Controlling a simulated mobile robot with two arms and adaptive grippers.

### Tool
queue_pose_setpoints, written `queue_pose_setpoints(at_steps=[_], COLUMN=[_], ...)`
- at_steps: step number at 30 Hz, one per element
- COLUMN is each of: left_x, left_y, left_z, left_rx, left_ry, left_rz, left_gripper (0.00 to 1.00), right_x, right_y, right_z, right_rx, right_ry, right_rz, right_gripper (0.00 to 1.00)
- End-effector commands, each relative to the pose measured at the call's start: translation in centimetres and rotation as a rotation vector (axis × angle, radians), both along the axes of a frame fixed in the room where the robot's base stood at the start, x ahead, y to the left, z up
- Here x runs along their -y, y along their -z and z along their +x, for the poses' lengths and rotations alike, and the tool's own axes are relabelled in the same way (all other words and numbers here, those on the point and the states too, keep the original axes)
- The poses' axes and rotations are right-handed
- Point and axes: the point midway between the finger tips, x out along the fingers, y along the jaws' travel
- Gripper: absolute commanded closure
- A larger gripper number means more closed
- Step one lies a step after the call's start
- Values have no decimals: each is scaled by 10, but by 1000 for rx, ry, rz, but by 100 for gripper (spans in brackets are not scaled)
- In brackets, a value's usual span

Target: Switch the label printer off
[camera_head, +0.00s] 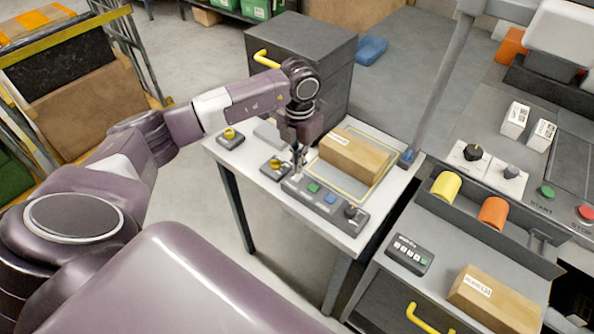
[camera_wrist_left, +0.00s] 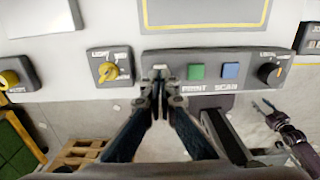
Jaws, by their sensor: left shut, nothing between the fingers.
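A grey control panel (camera_head: 325,205) lies along the front edge of the small white table. It carries a green button (camera_wrist_left: 196,71), a blue button (camera_wrist_left: 230,71) and a black knob (camera_wrist_left: 270,73). The wrist view shows PRINT and SCAN lettering below the buttons, and partly legible lettering above the knob. My left gripper (camera_head: 297,170) is shut and empty at the panel's left end. In the left wrist view its fingertips (camera_wrist_left: 160,88) hide part of that end, and I cannot tell if they touch it. My right gripper (camera_wrist_left: 266,106) shows small in the wrist view.
A yellow knob box (camera_head: 276,166) stands left of the panel, another (camera_head: 230,137) farther left. A cardboard box (camera_head: 355,155) lies behind the panel inside a yellow outline. A grey post (camera_head: 440,80) rises at the right. A larger workstation with knobs and buttons stands beyond it.

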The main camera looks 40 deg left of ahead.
Motion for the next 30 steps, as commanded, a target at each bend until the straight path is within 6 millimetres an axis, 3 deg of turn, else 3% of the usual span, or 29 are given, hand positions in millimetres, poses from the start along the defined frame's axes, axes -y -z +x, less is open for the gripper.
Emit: queue_pose_setpoints(at_steps=[15,30], left_x=[0,0], left_y=[-45,-46], left_z=[1,1], left_rx=[2,2], left_ry=[0,0], left_rz=[0,0], left_gripper=[100,100], right_x=[0,0], right_y=[-28,-28], right_z=[0,0], right_rx=[0,0], right_ry=[0,0], right_rz=[0,0], right_gripper=[59,59])
